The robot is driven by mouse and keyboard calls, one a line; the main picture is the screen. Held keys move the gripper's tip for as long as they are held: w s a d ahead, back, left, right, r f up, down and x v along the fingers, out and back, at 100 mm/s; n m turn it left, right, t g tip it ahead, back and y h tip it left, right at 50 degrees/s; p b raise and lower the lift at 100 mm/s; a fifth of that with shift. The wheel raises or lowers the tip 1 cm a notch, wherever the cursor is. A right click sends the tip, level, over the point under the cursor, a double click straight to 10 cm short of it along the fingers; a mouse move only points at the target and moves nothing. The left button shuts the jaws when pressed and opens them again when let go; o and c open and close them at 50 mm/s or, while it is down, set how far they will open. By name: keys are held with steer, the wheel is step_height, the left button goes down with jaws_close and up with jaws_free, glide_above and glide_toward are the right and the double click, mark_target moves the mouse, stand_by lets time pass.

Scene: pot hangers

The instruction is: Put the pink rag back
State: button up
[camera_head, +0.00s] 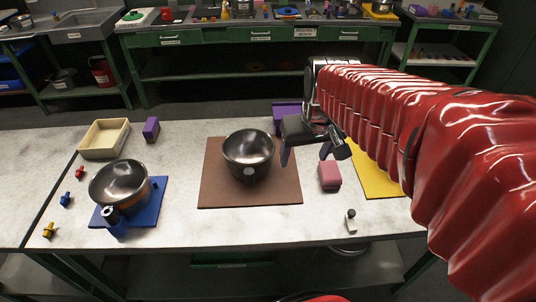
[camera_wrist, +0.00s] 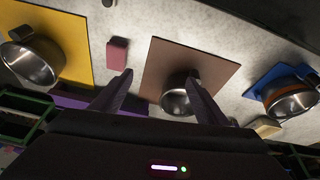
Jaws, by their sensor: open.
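The pink rag (camera_head: 330,176) looks like a small pink block. It lies on the pale tabletop between the brown mat and the yellow mat. It also shows in the wrist view (camera_wrist: 117,53), left of the middle. My gripper (camera_head: 305,154) is open and empty, above the table and a little behind and left of the rag in the head view. In the wrist view its two fingers (camera_wrist: 158,76) point towards the brown mat, with the rag beyond the left fingertip. A purple bin (camera_head: 286,112) stands at the table's far edge, partly hidden behind my gripper.
Pots stand on the brown mat (camera_head: 215,190), the blue mat (camera_head: 160,194) and the yellow mat (camera_wrist: 75,35). A beige tray (camera_head: 104,152) and a purple block (camera_head: 151,129) are at the back left. Small coloured pieces lie at the left; a small bottle-like item (camera_head: 350,222) is near the front edge.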

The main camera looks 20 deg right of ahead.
steer(key=s+a+r+n+t, duration=0.1)
steer(key=s+a, duration=0.7)
steer(key=s, duration=0.3)
steer(key=shift+a+t+y, duration=0.25)
steer(key=shift+t+y, duration=0.05)
steer(key=shift+t, duration=0.1)
